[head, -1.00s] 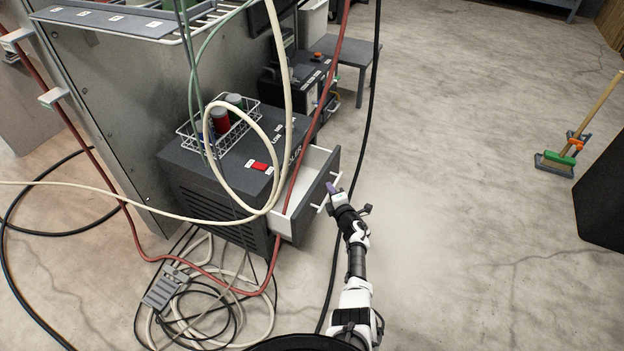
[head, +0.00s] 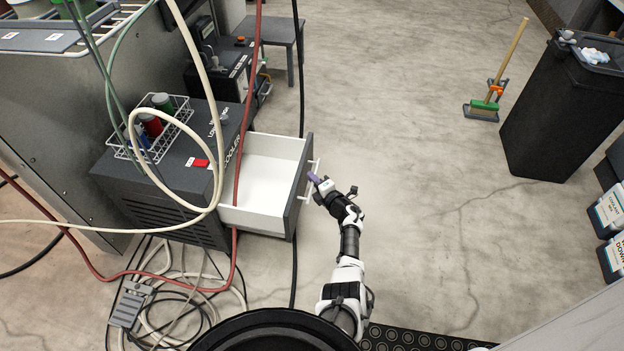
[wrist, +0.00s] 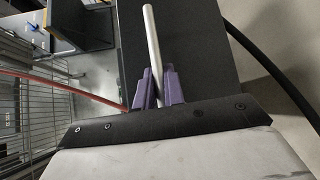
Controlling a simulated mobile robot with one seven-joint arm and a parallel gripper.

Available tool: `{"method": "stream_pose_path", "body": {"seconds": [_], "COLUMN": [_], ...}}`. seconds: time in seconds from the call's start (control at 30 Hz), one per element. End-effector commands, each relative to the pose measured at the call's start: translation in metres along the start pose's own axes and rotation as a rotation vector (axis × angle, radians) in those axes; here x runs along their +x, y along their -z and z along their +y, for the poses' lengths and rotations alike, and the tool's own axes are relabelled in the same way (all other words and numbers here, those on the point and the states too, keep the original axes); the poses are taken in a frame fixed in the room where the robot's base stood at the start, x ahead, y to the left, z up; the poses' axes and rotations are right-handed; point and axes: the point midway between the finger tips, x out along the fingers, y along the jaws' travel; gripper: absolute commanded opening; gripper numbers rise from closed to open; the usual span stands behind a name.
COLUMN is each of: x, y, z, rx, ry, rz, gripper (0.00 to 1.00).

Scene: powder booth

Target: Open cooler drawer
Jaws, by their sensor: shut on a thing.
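The cooler (head: 185,165) is a dark grey box labelled COOLER, left of centre in the head view. Its drawer (head: 262,168) stands far out to the right, and its white interior looks empty. The drawer has a dark front panel (head: 299,190) with a pale bar handle (head: 315,178). My gripper (head: 314,180) is at the handle, on the outer side of the front. In the wrist view the purple fingers (wrist: 157,90) are shut around the handle bar (wrist: 152,45), with the dark drawer front (wrist: 195,45) behind it.
A red hose (head: 238,185) and a cream hose (head: 218,130) hang across the cooler. A wire basket with cans (head: 150,125) sits on top. Cables and a grey pedal (head: 128,304) lie on the floor. A black bin (head: 560,115) stands at right; the floor between is clear.

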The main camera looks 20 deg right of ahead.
Motion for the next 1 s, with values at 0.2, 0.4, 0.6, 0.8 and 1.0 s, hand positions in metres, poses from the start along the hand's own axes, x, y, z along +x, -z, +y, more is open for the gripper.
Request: {"method": "stream_pose_path", "body": {"seconds": [0.2,0.4,0.6,0.8,1.0], "x": [0.001,0.001,-0.005,-0.034,-0.075], "y": [0.000,0.000,-0.001,-0.001,-0.002], "z": [0.001,0.000,0.002,0.006,0.007], "rx": [-0.001,-0.001,0.000,0.003,0.002], "ry": [0.000,0.000,0.001,0.002,0.002], "rz": [0.000,0.000,-0.001,-0.004,-0.004], "gripper": [0.32,0.32,0.32,0.32,0.32]}}
